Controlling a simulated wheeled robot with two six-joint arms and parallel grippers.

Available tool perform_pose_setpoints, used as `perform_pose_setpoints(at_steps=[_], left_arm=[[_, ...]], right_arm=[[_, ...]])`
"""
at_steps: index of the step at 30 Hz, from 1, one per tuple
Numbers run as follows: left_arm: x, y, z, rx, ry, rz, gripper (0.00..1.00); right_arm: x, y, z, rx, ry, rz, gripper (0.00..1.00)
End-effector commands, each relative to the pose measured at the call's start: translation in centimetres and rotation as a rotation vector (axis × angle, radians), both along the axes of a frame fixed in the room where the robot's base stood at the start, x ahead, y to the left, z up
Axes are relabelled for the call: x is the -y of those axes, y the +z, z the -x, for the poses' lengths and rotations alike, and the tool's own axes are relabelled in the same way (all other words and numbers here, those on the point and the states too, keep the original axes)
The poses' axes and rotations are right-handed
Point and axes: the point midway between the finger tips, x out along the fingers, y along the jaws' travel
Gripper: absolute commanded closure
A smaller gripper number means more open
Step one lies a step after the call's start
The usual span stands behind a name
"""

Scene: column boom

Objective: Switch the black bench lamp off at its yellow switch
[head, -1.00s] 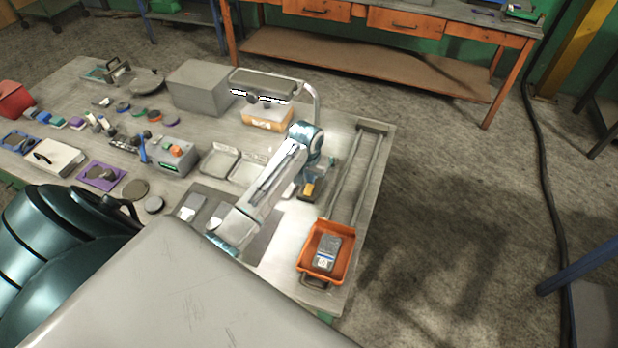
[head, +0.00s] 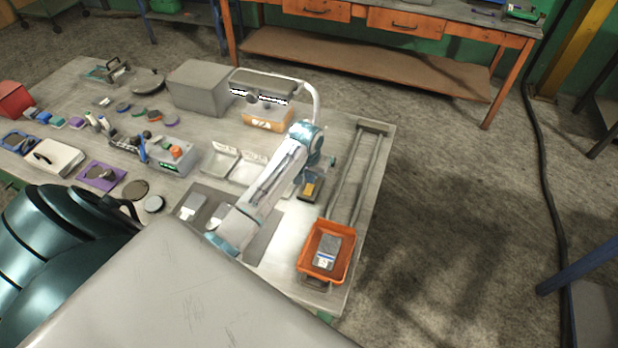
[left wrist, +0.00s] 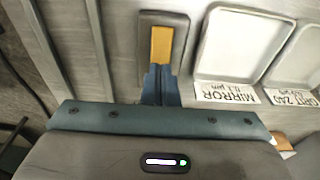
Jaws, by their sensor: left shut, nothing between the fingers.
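The lamp (head: 263,84) stands at the back of the bench; its head looks grey here, on a pale bent arm, with bright white patches along its underside. The yellow switch (head: 309,189) sits on a dark base near the bench's right side. In the left wrist view the yellow switch (left wrist: 162,44) is a long bar in a dark housing (left wrist: 178,20). My left gripper (left wrist: 160,84) is shut and empty, its blue fingertips at the near end of the switch. I cannot tell whether they touch it. My right gripper is not in view.
Two pale labelled trays (left wrist: 240,45) lie beside the switch. An orange bin (head: 341,270) with a grey item stands at the front right, below two metal rails (head: 371,175). A grey box (head: 197,84) and several small items fill the bench's left part.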

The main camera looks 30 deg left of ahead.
Motion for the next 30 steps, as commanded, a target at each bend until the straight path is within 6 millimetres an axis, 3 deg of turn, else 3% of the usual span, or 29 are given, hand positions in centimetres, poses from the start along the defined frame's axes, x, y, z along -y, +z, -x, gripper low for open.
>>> perform_pose_setpoints(at_steps=[30], left_arm=[[0.0,-1.6,0.0,-0.001,0.000,0.000,1.00]], right_arm=[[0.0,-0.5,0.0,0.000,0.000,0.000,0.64]])
